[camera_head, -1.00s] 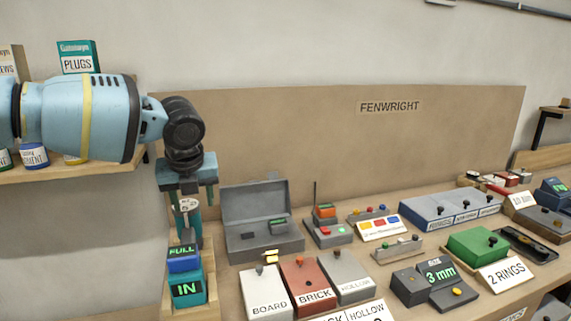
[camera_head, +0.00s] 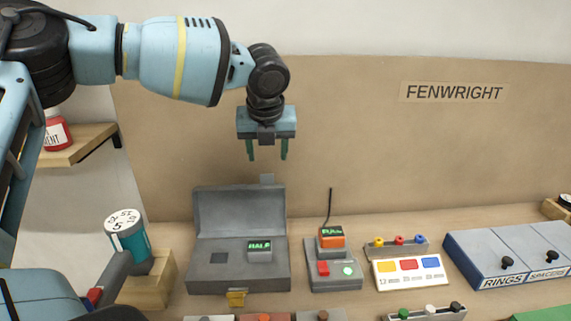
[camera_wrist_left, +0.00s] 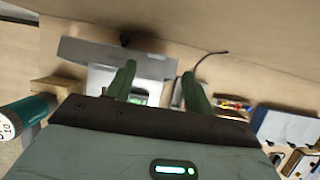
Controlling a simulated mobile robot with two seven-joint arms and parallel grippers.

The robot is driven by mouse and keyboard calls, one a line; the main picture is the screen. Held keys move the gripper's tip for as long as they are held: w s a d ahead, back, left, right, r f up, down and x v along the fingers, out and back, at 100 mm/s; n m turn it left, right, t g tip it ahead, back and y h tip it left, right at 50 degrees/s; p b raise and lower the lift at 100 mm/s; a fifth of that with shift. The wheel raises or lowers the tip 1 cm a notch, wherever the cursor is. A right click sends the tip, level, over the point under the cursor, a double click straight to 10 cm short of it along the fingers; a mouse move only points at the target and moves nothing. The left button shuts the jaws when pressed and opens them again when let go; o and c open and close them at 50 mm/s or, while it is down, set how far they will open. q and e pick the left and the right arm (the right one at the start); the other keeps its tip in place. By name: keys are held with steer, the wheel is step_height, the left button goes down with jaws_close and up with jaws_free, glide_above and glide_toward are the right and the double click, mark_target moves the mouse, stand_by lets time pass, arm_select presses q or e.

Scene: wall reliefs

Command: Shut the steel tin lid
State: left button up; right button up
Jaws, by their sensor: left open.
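The steel tin (camera_head: 215,278) is a grey box on the bench in the head view. Its lid (camera_head: 220,212) stands open, leaning up at the back, with a small tab (camera_head: 267,179) on its top edge. A small block with a green HALF display (camera_head: 259,251) sits inside. My left gripper (camera_head: 267,157) is open and empty, fingers down, just above the tab and apart from it in the picture. In the left wrist view the fingers (camera_wrist_left: 159,68) spread over the tin, whose lid (camera_wrist_left: 90,52) shows partly behind them. My right gripper is not in view.
A grey box with an orange display (camera_head: 332,238) and an upright rod stands right of the tin. A teal cylinder (camera_head: 138,250) stands at the left. Blue cases (camera_head: 500,262) lie at the right. A brown backboard (camera_head: 350,130) rises behind.

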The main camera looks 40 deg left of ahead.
mark_target(267, 179)
arm_select(q)
steer(key=shift+s+r, duration=0.15)
steer(key=shift+s, duration=0.15)
steer(key=shift+a+f, duration=0.15)
steer(key=shift+f, duration=0.25)
steer(key=shift+x, duration=3.5)
jaws_close()
